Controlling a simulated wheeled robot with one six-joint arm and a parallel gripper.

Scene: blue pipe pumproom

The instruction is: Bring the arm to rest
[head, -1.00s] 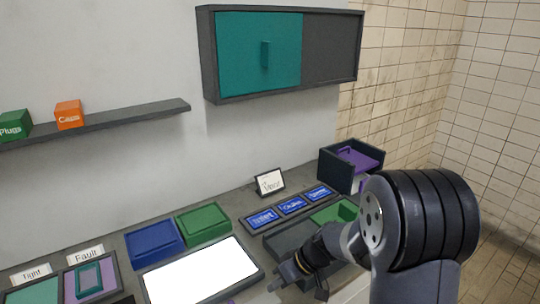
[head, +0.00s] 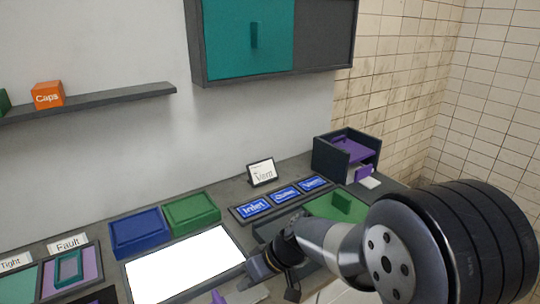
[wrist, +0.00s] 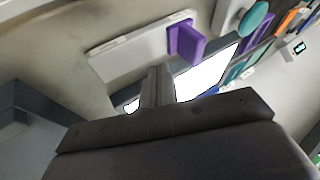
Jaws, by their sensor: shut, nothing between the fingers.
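My gripper (head: 268,268) is over the front part of the bench in the head view, just right of the bright white panel (head: 185,264). Its fingers are together with nothing between them; they also show as a dark closed pair in the wrist view (wrist: 156,88). My arm reaches in from the right and hides part of the grey tray (head: 265,232). In the wrist view, a pale plate with a purple handle (wrist: 186,40) lies beyond the fingers, with the white panel (wrist: 207,72) beside it.
Blue (head: 140,232) and green (head: 191,212) boxes stand behind the panel. Several blue labels (head: 284,194) and a Vent card (head: 262,172) stand farther right. A dark bin with purple inside (head: 346,155) is at the back right. A wall cabinet (head: 270,40) and shelf (head: 90,104) hang above.

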